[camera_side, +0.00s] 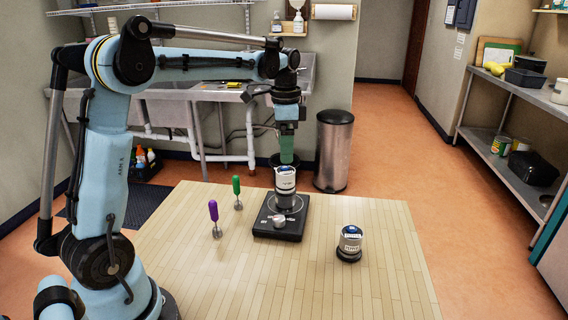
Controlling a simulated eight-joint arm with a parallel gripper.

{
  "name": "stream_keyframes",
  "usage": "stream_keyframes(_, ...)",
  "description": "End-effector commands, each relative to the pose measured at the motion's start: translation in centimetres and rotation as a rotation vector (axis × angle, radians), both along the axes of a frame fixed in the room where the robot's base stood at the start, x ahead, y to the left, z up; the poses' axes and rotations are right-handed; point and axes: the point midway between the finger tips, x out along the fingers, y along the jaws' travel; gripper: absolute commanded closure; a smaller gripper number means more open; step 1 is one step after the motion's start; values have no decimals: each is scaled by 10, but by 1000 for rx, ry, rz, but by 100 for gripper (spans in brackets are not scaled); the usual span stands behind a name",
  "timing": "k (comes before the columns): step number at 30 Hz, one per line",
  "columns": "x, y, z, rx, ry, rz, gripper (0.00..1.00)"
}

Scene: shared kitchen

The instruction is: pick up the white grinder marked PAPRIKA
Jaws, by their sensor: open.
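Two white grinders with blue tops and dark lower parts are in the side view. One grinder (286,183) stands upright on a black scale (293,236). The other grinder (350,240) stands upright on the wooden table to the right of the scale. The lettering on both labels is too small to read, so I cannot tell which one is marked PAPRIKA. My gripper (286,162) is open, pointing down just above the grinder on the scale. Its fingers are small and dark, and I cannot tell whether they touch that grinder's top.
A metal bin (334,150) stands behind the table.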

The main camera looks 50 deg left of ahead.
Motion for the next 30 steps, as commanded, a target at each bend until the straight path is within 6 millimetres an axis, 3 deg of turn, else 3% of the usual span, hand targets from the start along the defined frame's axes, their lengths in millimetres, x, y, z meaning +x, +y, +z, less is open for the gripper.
stream_keyframes(4,0,0,-21,0,0,1,18)
stream_keyframes(14,0,-1,-43,0,-1,1,18)
stream_keyframes(21,0,-3,-74,0,-1,1,18)
stream_keyframes(30,0,-3,-84,0,-2,1,18)
